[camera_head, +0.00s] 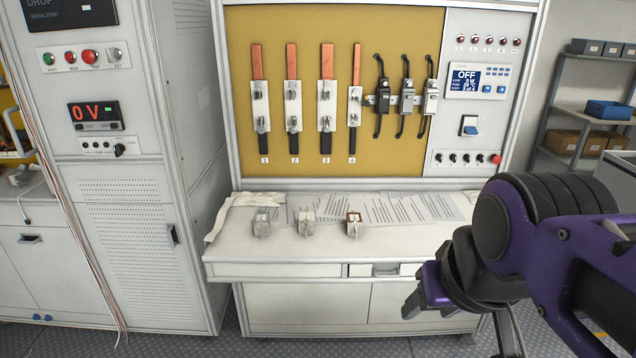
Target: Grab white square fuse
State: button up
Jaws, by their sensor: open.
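Three small blocky fuses stand in a row on the white bench top. The left one (263,222) is pale grey-white, the middle one (306,223) is whitish and squarish, and the right one (354,225) has a brown top. At this size I cannot tell for sure which is the white square fuse. My gripper (440,296) is in front of the bench at the right, near its front edge, well apart from the fuses. It is open, and nothing shows in it. Its fingers are partly hidden by my purple and black arm.
Printed sheets (400,207) lie behind the fuses. A yellow panel (305,165) with copper bars and black-cabled holders rises behind the bench (290,254). A tall grey cabinet (120,210) stands at the left. The bench's front strip is clear.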

aim_at(306, 219)
jog(key=i+j, duration=0.45)
jog(key=j, duration=0.25)
jog(key=i+j, duration=0.25)
jog(key=i+j+z, duration=0.1)
jog(key=j, duration=0.35)
jog(key=i, duration=0.1)
